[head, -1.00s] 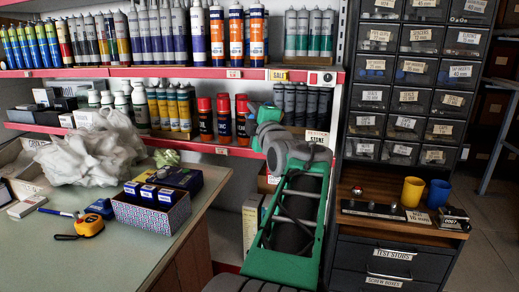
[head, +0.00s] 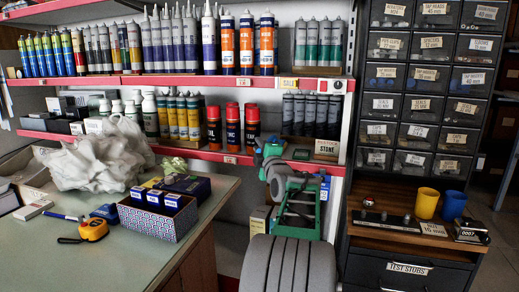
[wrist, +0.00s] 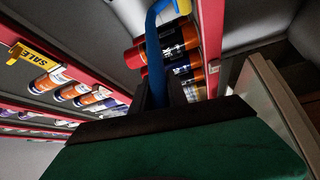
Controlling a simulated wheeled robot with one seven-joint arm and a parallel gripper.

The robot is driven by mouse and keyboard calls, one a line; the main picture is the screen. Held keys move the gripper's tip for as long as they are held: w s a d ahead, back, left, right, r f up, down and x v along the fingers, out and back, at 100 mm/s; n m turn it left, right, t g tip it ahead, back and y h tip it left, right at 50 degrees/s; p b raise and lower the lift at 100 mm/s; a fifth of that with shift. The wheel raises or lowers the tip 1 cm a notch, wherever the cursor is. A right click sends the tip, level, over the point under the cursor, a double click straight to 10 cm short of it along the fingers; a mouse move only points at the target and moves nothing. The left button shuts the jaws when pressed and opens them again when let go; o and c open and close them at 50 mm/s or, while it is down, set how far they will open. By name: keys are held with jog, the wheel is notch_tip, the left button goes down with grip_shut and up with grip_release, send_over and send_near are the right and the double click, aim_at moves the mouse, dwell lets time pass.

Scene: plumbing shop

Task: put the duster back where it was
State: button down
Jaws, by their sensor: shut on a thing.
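My gripper (head: 262,148) is at the front edge of the lower red-edged shelf, just right of the red-capped cans, small and partly hidden by my arm in the head view. In the wrist view my gripper (wrist: 160,90) has its dark jaws shut on a blue, bent, strap-like thing, which I take to be the duster (wrist: 153,25). It rises from the jaws and curves right, with a yellow bit near its end. The rest of it is hidden. I cannot tell whether it touches the shelf.
Red-capped cans (head: 232,130) and dark grey tubes (head: 312,117) stand on the lower shelf (head: 205,152). A STONE label (head: 326,149) is close right. The counter (head: 55,260) holds a white crumpled bag (head: 97,158) and a patterned box (head: 150,222). Drawers (head: 420,90) stand right.

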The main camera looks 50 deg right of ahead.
jog(key=shift+f+b, duration=0.2)
jog(key=shift+b, duration=0.1)
jog(key=c, duration=1.3)
grip_release()
jog(key=p+v, duration=0.1)
jog(key=v, duration=1.1)
jog(key=shift+r+p, duration=0.15)
jog(key=shift+p, duration=0.15)
